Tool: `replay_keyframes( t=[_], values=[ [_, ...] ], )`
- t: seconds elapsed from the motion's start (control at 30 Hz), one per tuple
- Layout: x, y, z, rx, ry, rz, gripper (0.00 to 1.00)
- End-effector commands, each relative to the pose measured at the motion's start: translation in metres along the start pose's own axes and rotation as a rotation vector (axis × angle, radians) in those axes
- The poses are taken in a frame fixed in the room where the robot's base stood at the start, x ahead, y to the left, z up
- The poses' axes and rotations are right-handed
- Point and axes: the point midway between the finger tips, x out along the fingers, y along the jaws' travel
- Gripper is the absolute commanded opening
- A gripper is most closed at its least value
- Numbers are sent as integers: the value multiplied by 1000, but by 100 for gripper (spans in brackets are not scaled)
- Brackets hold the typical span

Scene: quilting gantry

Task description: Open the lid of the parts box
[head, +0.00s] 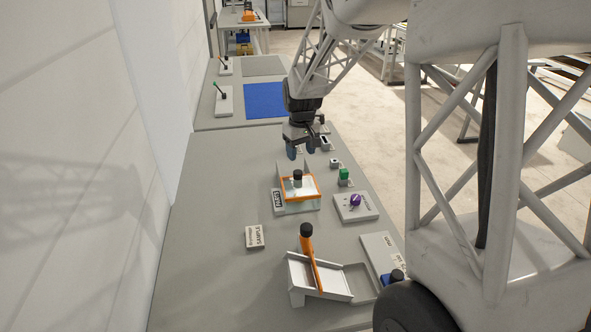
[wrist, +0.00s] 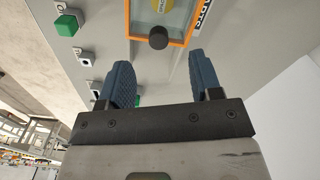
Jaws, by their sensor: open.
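The parts box (head: 298,207) sits on the grey bench, with a PARTS label on its left side. Its lid has an orange frame (head: 312,197) around a clear pane and a black knob (head: 298,176). The lid looks shut. In the wrist view the black knob (wrist: 158,38) shows at the lid's edge, with a yellow round thing (wrist: 160,5) seen under the pane. My gripper (head: 301,152) is open and empty above the bench, behind the box in the head view. In the wrist view its two blue fingers (wrist: 163,75) are apart, with the knob ahead of them, not touching.
A green button block (head: 344,175) and small switches (head: 325,143) stand right of the box. A purple knob panel (head: 355,203), a SAMPLE block (head: 254,236) and a white tray with an orange black-topped lever (head: 307,240) are nearer.

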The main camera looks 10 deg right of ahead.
Motion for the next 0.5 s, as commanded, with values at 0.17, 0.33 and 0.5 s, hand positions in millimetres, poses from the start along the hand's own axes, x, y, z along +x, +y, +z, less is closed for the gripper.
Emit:
replay_keyframes(
  t=[0.17, 0.33, 0.5],
  values=[
    [19, 6, -22, -22, -12, -5, 59],
    [27, 8, -30, -31, -16, -7, 59],
    [27, 8, -31, -32, -16, -7, 59]
  ],
)
